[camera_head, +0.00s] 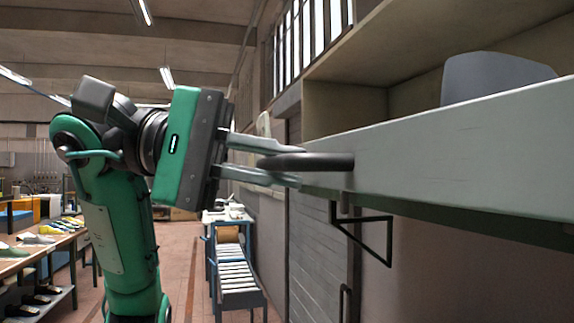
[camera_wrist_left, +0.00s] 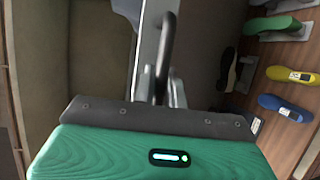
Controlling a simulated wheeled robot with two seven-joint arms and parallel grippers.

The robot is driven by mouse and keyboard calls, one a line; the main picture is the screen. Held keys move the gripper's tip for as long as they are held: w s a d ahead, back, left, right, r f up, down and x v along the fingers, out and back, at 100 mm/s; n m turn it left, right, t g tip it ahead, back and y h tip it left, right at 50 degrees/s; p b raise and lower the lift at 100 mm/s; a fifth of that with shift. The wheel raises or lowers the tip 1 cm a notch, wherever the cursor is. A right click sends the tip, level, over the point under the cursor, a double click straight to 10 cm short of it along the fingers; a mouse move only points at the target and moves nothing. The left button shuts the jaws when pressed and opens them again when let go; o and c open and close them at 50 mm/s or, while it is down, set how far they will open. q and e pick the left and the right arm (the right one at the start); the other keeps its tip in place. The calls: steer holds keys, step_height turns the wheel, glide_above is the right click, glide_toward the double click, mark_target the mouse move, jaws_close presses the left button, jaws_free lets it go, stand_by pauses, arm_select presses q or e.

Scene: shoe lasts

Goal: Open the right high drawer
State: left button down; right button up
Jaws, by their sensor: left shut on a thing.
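The drawer's pale grey front (camera_head: 450,140) runs across the right side of the head view, under a beige open compartment. Its dark bar handle (camera_head: 325,162) sticks out toward the left. My left gripper (camera_head: 283,161) reaches in from the left and is shut on this handle, with one finger above it and one below. In the left wrist view the dark handle (camera_wrist_left: 168,40) curves down between the fingers, beside the pale front (camera_wrist_left: 148,40). I cannot tell how far the drawer stands out. My right gripper is not in view.
A grey rounded object (camera_head: 495,76) shows behind the front's upper edge. A dark triangular bracket (camera_head: 365,235) hangs below it. A blue rack (camera_head: 235,270) stands farther back, and a table with shoe lasts (camera_head: 40,240) at the left. Tiled floor lies between.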

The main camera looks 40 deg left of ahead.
arm_select(q)
steer(key=shift+f, duration=0.1)
steer(key=c, duration=1.5)
jaws_free()
steer(key=shift+o, duration=0.2)
steer(key=shift+s+a, duration=0.2)
steer(key=shift+a, duration=0.2)
steer(key=b+v, duration=0.2)
steer(key=v, duration=1.1)
steer(key=shift+b, duration=0.35)
steer(key=shift+w, duration=0.1)
